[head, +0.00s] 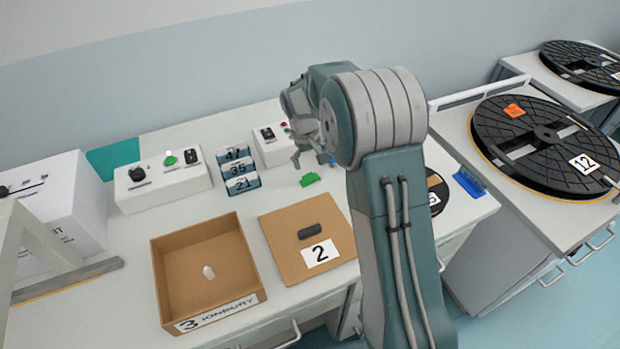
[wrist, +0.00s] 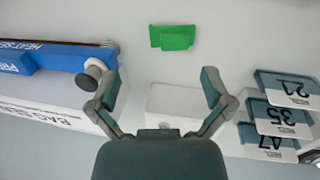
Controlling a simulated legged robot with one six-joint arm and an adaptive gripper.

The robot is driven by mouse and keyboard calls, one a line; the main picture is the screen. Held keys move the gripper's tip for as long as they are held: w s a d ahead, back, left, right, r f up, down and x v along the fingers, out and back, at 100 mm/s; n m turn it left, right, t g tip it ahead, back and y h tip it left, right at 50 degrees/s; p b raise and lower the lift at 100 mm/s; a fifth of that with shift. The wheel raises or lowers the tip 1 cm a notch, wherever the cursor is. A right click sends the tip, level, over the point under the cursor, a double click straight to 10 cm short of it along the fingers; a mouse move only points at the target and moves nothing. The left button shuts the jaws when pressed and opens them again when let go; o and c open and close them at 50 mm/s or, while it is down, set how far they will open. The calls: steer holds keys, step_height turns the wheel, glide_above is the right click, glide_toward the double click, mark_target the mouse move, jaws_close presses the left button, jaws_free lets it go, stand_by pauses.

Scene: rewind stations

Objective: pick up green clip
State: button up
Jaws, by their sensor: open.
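The green clip (head: 309,180) lies on the white bench top, right of the numbered cards and behind the cardboard sheet. It also shows in the wrist view (wrist: 172,38) at the top centre, beyond my fingertips. My gripper (head: 301,155) is above the bench, near the clip and apart from it. In the wrist view my gripper (wrist: 164,82) has its two fingers spread wide with nothing between them. My arm hides part of the bench to the right of the clip in the head view.
Numbered cards (head: 240,170) and a control box (head: 165,180) stand left of the clip. A cardboard box (head: 165,270) and a cardboard sheet (head: 280,240) lie in front. A blue device (wrist: 50,58) shows left in the wrist view. Black reels (head: 490,130) are at right.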

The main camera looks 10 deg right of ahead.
mark_target(309, 176)
steer(key=shift+a+f, duration=0.1)
steer(key=shift+f, duration=0.55)
steer(key=a+f, duration=0.2)
steer(key=f, duration=0.1)
steer(key=shift+w, duration=0.1)
steer(key=shift+d+f, duration=0.35)
steer(key=shift+f, duration=0.25)
steer(key=shift+d+f, duration=0.3)
steer(key=shift+f, duration=0.3)
steer(key=shift+w+d+f, duration=0.1)
steer(key=shift+d+f, duration=0.05)
steer(key=shift+d, duration=0.3)
steer(key=shift+a, duration=0.15)
steer(key=c, duration=0.4)
steer(key=shift+a, duration=0.45)
steer(key=c, duration=0.6)
steer(key=shift+d, duration=0.2)
steer(key=shift+c, duration=0.4)
steer(key=shift+d+f, duration=0.1)
steer(key=shift+f, duration=0.05)
